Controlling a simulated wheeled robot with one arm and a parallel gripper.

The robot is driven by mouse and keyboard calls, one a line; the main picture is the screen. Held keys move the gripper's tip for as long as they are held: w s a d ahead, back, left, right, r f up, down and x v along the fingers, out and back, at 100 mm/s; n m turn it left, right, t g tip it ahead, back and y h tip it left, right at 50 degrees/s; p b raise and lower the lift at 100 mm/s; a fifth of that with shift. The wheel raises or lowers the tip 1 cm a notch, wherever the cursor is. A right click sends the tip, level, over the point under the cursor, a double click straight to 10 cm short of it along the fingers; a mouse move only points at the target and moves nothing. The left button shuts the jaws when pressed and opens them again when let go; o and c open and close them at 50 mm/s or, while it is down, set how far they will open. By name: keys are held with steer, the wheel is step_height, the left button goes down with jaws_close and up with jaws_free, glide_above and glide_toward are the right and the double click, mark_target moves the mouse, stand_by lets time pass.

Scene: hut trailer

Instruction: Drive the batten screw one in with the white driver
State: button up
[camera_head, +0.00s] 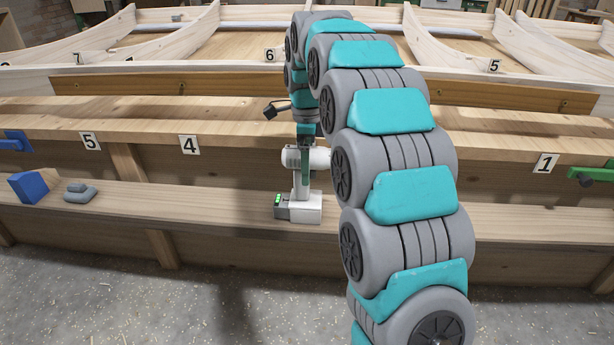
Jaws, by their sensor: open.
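The white driver (300,207) stands upright on its base on the lower ledge, near the middle of the view. My gripper (304,158) points down at the driver's upper part, with its jaws open. A finger overlaps the driver's body, and I cannot tell whether it touches. The brown batten (230,88) runs across the bench behind. Small dark screw-like spots show on it, one at left (181,88) and one at right (563,103). I cannot tell which is screw one.
A blue block (28,187) and a grey object (79,193) lie on the ledge (180,200) at left. A blue clamp (14,142) and a green clamp (596,175) sit at the bench edges. Pale curved ribs stand behind.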

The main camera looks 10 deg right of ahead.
steer(key=shift+f, duration=0.7)
jaws_close()
stand_by(0.3)
